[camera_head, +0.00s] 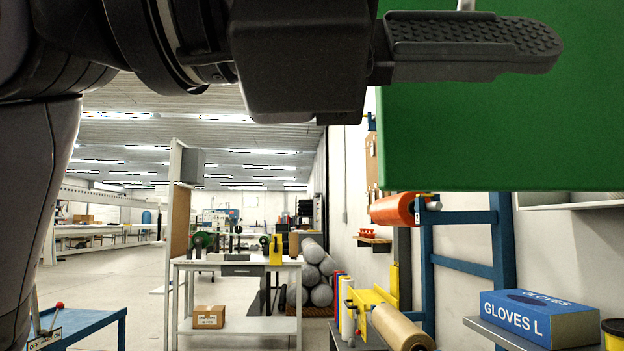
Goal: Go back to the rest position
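My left gripper (470,45) crosses the top of the head view, its arm coming in from the left. One dark finger with a textured pad shows side-on, pointing right; the other finger is not clearly visible. I cannot tell whether it is open or shut. A large plain green surface (500,140) fills the upper right behind the finger; I cannot tell whether they touch. My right gripper is not in view.
A grey workbench (235,264) with tools and a cardboard box (208,316) below stands ahead. A blue table (85,325) is at lower left. A GLOVES L box (540,318) sits on a shelf at right beside a blue rack (503,260). Open floor (110,275) lies left of the workbench.

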